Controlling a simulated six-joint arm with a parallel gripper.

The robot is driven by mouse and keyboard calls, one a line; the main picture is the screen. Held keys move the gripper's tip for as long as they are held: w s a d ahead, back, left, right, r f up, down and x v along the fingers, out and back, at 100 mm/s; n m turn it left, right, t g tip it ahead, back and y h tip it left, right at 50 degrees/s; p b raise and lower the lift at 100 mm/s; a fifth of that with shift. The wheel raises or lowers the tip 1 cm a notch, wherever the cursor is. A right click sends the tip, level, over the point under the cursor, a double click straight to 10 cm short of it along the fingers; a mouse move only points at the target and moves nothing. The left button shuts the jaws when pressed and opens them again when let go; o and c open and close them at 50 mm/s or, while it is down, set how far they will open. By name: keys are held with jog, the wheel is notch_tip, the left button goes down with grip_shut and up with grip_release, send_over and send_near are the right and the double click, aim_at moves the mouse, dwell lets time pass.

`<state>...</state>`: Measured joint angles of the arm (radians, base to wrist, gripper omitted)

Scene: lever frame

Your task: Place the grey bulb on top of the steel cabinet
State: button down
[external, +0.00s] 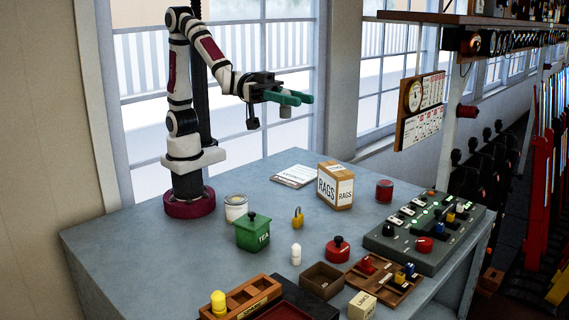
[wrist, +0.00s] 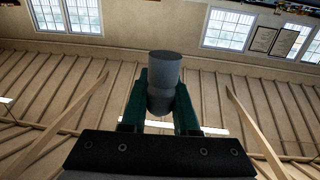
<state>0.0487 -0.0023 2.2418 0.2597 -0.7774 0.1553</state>
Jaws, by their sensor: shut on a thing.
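The grey bulb (external: 285,111) is a small grey cylinder with a slightly narrower lower part. My gripper (external: 296,97) has green fingers shut on it, high above the grey work surface (external: 160,250). In the wrist view the bulb (wrist: 164,68) sits between the two green fingers of my gripper (wrist: 161,90), and part of it sticks out beyond their tips. No separate steel cabinet stands out clearly. I cannot tell whether the blue-grey body under the objects is that cabinet.
On the surface stand a white tin (external: 236,208), a green TEA box (external: 253,232), a yellow padlock (external: 297,217), a RAGS box (external: 335,187), a white bulb (external: 296,255) and a switch panel (external: 425,235). Wooden trays line the front. The left part is clear.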

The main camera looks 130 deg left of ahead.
jog(key=d+f+m+g+h, duration=0.1)
jog(key=d+f+m+h, duration=0.1)
jog(key=d+f, duration=0.3)
jog(key=w+d+f+m+g+h, duration=0.1)
jog(key=d+f+h, duration=0.4)
jog(key=d, duration=0.8)
jog(key=d+f+m+g+h, duration=0.3)
jog(key=d+f+m+h, duration=0.1)
jog(key=d, duration=0.5)
notch_tip(320, 180, down, 2)
jog(key=shift+w+d+f+m, duration=0.2)
jog(key=shift+w+m, duration=0.15)
jog(key=shift+m, duration=0.15)
jog(key=shift+a, duration=0.1)
send_over(262, 295)
notch_tip(262, 295, down, 7)
jog(key=shift+r, duration=0.1)
notch_tip(262, 295, down, 4)
jog(key=shift+w+r, duration=0.1)
jog(key=c, duration=0.7)
grip_release()
jog(key=shift+o, duration=0.2)
